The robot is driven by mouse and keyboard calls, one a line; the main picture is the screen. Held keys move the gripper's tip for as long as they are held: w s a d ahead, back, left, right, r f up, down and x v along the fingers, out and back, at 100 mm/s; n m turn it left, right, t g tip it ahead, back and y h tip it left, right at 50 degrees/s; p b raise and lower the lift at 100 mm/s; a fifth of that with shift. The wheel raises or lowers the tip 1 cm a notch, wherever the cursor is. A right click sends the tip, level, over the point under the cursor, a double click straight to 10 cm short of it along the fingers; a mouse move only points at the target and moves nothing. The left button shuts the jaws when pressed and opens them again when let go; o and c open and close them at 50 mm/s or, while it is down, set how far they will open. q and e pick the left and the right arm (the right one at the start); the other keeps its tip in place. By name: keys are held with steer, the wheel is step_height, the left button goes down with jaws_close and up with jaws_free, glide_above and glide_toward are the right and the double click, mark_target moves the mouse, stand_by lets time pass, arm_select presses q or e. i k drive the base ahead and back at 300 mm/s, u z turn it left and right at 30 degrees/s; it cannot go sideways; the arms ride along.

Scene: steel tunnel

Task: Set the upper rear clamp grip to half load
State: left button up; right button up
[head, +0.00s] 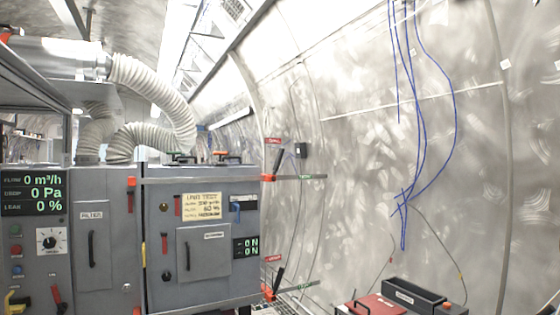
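A grey cabinet (160,240) stands at the left. At its right edge an upper black lever grip (277,160) tilts slightly from upright above a red block (267,177). A small red tag (273,140) is above it and a green tag (313,177) is on a thin bar to its right. A similar lower black grip (279,279) leans right beside a red block (267,292). The tag lettering is too small to read, so I cannot confirm which grip is the rear one. A small display (246,248) reads 0 N on both lines. Neither gripper is in view.
A green handle (184,156) and an orange handle (228,155) sit on the cabinet top. White ribbed hoses (160,95) rise behind. A red case (378,304) and a black tray (413,295) are low right. Blue cables (420,130) hang at the wall.

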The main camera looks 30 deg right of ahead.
mark_target(280, 154)
steer(key=u, duration=0.1)
steer(key=i, duration=2)
steer(key=z, duration=0.45)
